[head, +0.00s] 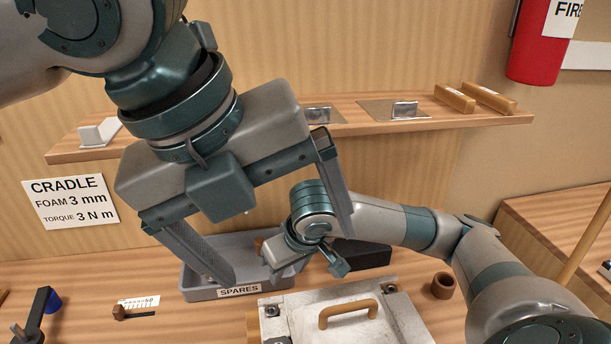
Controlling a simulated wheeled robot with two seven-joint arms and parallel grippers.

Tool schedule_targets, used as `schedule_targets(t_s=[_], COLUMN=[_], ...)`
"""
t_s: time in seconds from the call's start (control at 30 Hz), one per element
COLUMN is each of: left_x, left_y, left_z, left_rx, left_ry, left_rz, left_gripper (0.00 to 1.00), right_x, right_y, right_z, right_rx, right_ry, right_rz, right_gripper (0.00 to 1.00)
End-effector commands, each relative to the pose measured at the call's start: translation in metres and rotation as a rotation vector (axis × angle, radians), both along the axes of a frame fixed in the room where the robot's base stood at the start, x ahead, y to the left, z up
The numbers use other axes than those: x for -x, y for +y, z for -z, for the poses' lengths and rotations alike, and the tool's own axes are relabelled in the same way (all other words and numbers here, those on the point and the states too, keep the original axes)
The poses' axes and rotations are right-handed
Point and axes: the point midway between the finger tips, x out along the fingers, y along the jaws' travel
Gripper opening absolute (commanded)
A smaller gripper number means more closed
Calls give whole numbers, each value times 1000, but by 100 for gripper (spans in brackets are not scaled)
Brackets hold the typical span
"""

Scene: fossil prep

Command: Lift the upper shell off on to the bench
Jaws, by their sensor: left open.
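The upper shell (300,324) looks like a pale metal case top with a wooden arched handle (347,309), at the bottom middle of the head view on the bench. Its lower part is cut off by the frame edge. Dark fittings sit at its far corners. My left gripper (285,258) is large in the foreground with its two fingers wide apart and nothing between them that I can see held. It appears above and behind the shell, apart from it. My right gripper (303,262) is farther back, by the grey tray; its fingers are not clear.
A grey SPARES tray (198,295) stands behind the shell, with a black box (362,254) to its right. A brown ring or cup (442,285) stands right of the shell. A wall shelf (430,123) runs behind. Small tools (40,305) lie at left.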

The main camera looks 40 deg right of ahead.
Motion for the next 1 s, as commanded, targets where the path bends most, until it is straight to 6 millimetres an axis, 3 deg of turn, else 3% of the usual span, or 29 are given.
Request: schedule_targets(t_s=[0.03, 0.2, 0.23, 0.47, 0.8, 1.0], left_x=[0, 0, 0, 2, 17, 30], left_y=[0, -3, -4, -19, -50, -65], left_z=[0, 7, 9, 40, 99, 119], left_rx=[-1, -8, -10, -50, -160, -217], left_ry=[-1, -34, -47, -229, -650, -849], left_rz=[2, 43, 58, 293, 876, 1157], left_gripper=[81, 40, 36, 36, 36, 36], right_x=[0, 0, 0, 0, 0, 0], right_y=[0, 0, 0, 0, 0, 0], right_z=[0, 0, 0, 0, 0, 0], right_rx=[0, 0, 0, 0, 0, 0], right_ry=[0, 0, 0, 0, 0, 0], right_rz=[0, 0, 0, 0, 0, 0], right_gripper=[37, 37, 37, 37, 37, 37])
